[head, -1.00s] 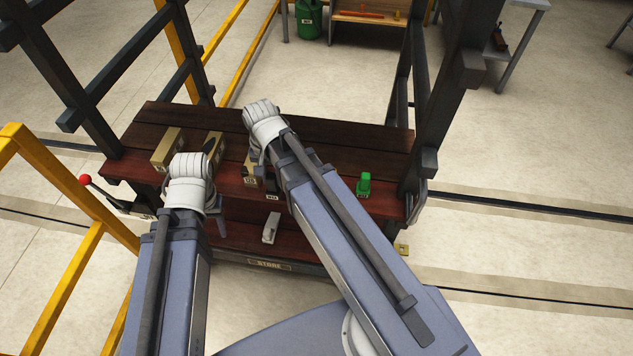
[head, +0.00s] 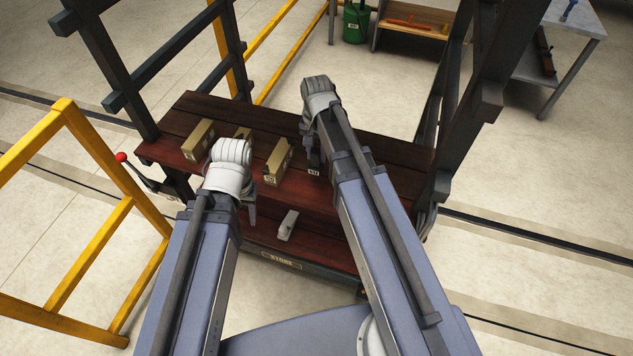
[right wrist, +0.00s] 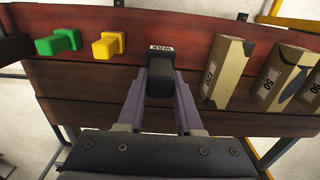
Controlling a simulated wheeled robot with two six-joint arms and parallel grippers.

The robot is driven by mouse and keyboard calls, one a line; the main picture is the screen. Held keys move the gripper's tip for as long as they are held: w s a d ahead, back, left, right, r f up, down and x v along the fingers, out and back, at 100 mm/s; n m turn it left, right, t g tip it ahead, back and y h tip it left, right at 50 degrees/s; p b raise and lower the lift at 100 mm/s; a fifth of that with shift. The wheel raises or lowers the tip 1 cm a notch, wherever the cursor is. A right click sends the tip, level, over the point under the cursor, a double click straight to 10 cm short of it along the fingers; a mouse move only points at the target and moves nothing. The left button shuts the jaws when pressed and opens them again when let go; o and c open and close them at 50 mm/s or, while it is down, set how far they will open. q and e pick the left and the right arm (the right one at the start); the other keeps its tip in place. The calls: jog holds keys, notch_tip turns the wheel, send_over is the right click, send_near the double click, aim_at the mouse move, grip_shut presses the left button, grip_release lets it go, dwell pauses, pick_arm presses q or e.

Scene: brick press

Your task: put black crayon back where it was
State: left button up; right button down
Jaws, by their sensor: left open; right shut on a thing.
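The black crayon (right wrist: 159,80) is a dark block between the fingers of my right gripper (right wrist: 160,85), which is shut on it. It is at the board marked WAX (right wrist: 160,47), in line with the yellow crayon (right wrist: 109,45) and green crayon (right wrist: 58,42). I cannot tell whether it touches the board. In the head view my right gripper (head: 313,155) is over the dark red shelf (head: 185,118), partly hidden by its wrist, and the crayons are hidden by my arm. My left gripper (head: 250,208) is open and empty, near the shelf's front edge.
Several tan boxes (head: 278,162) stand on the shelf left of my right gripper; they also show in the right wrist view (right wrist: 228,72). A grey object (head: 287,225) lies on the lower shelf. Dark posts (head: 455,110) and a yellow rail (head: 85,260) flank the cart.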

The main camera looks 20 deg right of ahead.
aim_at(316, 167)
notch_tip(316, 167, down, 6)
jog(key=b, duration=0.5)
jog(key=shift+f+b, duration=0.1)
jog(key=shift+b, duration=0.25)
notch_tip(316, 167, down, 4)
jog(key=b, duration=0.3)
jog(key=shift+r, duration=0.25)
jog(key=shift+f+b, duration=0.2)
jog(key=shift+b, duration=0.2)
jog(key=c, duration=0.6)
grip_release()
jog(key=shift+r, duration=0.2)
notch_tip(316, 167, up, 12)
jog(key=p, duration=1.2)
jog(key=shift+r, duration=0.1)
jog(key=s+a+n, duration=0.3)
jog(key=s, duration=0.2)
jog(key=s+a+n, duration=0.4)
jog(key=s+a+n+h, duration=0.1)
jog(key=s+a+n, duration=0.2)
jog(key=s, duration=0.2)
jog(key=shift+s+a+n, duration=0.3)
jog(key=shift+s+a, duration=0.05)
jog(key=shift+a, duration=0.05)
